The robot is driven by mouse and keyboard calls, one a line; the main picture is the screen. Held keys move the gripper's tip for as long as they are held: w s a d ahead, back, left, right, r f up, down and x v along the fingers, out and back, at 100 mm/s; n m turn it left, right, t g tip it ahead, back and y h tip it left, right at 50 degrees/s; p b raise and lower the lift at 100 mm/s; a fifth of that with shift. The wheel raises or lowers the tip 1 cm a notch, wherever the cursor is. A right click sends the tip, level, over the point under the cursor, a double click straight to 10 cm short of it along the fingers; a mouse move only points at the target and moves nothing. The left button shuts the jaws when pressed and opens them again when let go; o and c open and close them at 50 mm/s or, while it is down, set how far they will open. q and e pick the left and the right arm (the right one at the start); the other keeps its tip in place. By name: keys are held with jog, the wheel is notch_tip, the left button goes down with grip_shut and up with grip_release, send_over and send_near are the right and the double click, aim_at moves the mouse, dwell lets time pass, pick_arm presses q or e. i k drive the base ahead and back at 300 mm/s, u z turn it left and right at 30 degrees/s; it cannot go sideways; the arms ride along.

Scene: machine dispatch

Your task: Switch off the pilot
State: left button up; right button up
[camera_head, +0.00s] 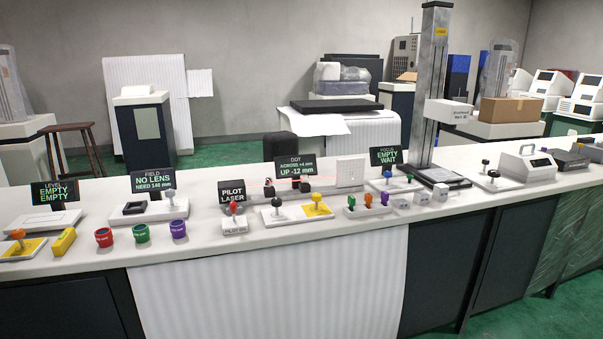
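The pilot switch is a small white box (234,225) with an orange-red lever (233,207) on top, on the front half of the white counter. A black "PILOT LASER" sign (232,193) stands right behind it. The lever looks upright; I cannot read its exact position. A thin red glow shows near the black blocks (303,185) by the "DOT" sign (301,167), to the right of the switch. Neither of my grippers is in view.
The long counter (330,230) is crowded. Red, green and purple cups (141,233) stand left of the switch. A yellow-and-white knob plate (297,213) lies right of it. A tall grey column (432,90) rises farther right. The counter's front strip is clear.

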aim_at(232, 206)
jog(key=z, duration=0.75)
jog(key=i, duration=1.65)
jog(key=u, duration=0.75)
